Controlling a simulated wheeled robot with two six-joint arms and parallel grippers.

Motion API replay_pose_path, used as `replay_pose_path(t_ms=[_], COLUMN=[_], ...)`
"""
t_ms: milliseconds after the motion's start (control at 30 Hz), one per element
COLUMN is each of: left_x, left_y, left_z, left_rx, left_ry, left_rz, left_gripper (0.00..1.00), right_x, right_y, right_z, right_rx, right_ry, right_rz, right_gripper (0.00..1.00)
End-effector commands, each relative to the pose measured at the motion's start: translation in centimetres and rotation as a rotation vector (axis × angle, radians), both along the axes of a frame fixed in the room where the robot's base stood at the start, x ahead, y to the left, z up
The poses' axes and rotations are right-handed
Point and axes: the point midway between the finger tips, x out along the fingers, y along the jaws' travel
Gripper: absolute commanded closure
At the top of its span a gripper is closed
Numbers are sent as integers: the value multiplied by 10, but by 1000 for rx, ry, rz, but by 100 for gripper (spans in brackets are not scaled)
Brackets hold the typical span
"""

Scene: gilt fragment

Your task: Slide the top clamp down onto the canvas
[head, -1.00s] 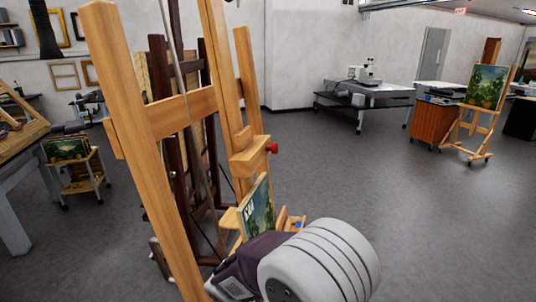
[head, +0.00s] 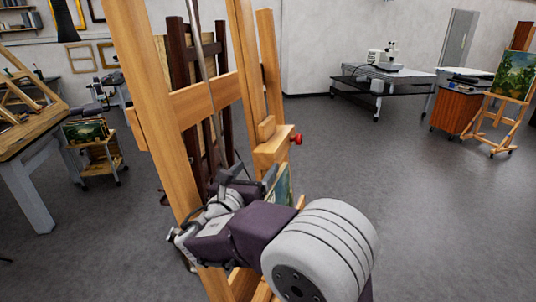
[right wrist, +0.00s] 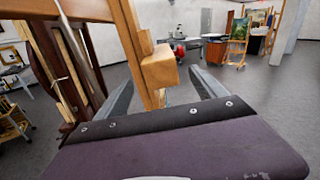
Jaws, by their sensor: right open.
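The top clamp (head: 271,150) is a pale wooden block with a red knob (head: 296,139) on the easel's upright. The small painted canvas (head: 284,188) stands lower on the easel (head: 134,85), mostly hidden behind my right arm. My right gripper (head: 246,184) is just below the clamp, near the canvas's top. In the right wrist view it is open (right wrist: 165,92), with the upright between its fingers and the clamp (right wrist: 158,69) above and beyond them. It holds nothing. My left gripper is not in view.
A worktable (head: 25,135) and a small cart with canvases (head: 100,150) stand at the left. A dark easel (head: 180,75) is close behind the wooden one. A grey table (head: 385,75) and another easel with a painting (head: 515,75) are farther back right. The floor at the right is clear.

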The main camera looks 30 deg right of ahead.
Motion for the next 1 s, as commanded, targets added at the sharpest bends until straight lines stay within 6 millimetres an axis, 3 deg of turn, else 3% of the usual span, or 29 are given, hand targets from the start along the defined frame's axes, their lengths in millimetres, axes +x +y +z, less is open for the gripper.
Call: replay_pose_path(t_ms=[500,833,867,1000], left_x=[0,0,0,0], left_y=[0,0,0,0], left_z=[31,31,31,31], left_rx=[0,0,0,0], left_ry=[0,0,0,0], left_rz=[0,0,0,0], left_gripper=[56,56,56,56], right_x=[53,59,59,59], right_y=[-64,-70,-70,-70], right_z=[1,-2,-2,-2], right_rx=[6,7,7,7], right_ry=[2,1,1,1], right_rz=[-4,-1,-1,-1], right_gripper=[20,20,22,61])
